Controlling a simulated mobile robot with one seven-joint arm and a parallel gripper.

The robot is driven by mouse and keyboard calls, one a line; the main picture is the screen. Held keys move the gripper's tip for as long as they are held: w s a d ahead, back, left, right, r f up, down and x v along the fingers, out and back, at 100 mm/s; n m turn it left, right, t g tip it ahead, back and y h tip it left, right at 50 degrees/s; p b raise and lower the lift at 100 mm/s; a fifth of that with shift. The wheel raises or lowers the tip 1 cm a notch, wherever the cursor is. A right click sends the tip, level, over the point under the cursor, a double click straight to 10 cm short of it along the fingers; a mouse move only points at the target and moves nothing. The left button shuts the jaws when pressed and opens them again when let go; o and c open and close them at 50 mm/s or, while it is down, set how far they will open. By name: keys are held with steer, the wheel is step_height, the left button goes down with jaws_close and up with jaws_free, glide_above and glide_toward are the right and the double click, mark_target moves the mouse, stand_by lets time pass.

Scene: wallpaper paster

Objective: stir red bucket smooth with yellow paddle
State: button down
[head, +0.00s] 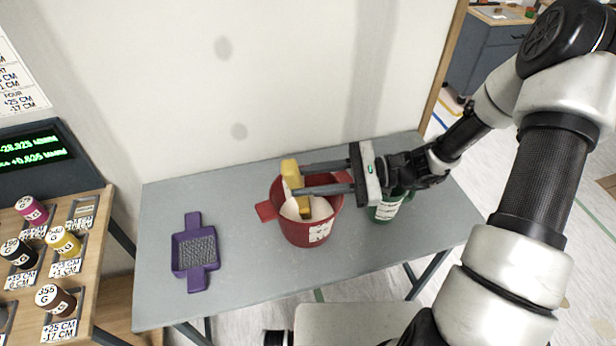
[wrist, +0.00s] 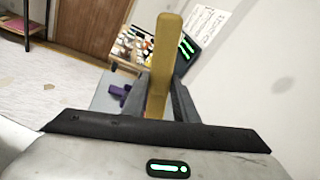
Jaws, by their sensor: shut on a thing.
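The red bucket (head: 306,232) stands on the grey table and holds a pale, cream-coloured mix (head: 321,209). The yellow paddle (head: 291,169) stands nearly upright, its top above the bucket's rim and its lower part inside the bucket. My gripper (head: 297,181) reaches in from the right over the bucket, with its two fingers shut on the paddle. The wrist view also shows the yellow paddle (wrist: 164,60) between the fingers. The paddle's lower end is hidden in the bucket, so I cannot tell how deep it sits or how smooth the mix is.
A green container (head: 386,211) stands right of the bucket, partly behind my gripper. A purple tray (head: 180,257) with grey texture lies on the left of the grey table (head: 240,283). A wooden shelf with several small pots (head: 32,210) and a display (head: 35,148) is further left.

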mark_target(300, 173)
steer(key=r+p, duration=0.1)
steer(key=s+r, duration=0.1)
steer(key=r, duration=0.1)
steer(key=r+p, duration=0.1)
steer(key=shift+s+a+r+p, duration=0.15)
steer(key=shift+s+r+p, duration=0.05)
steer(key=shift+s+p, duration=0.1)
steer(key=r, duration=0.1)
steer(key=s+r, duration=0.1)
steer(key=r, duration=0.1)
steer(key=s+r, duration=0.1)
steer(key=shift+a+r, duration=0.2)
steer(key=shift+a, duration=0.05)
steer(key=shift+r, duration=2.5)
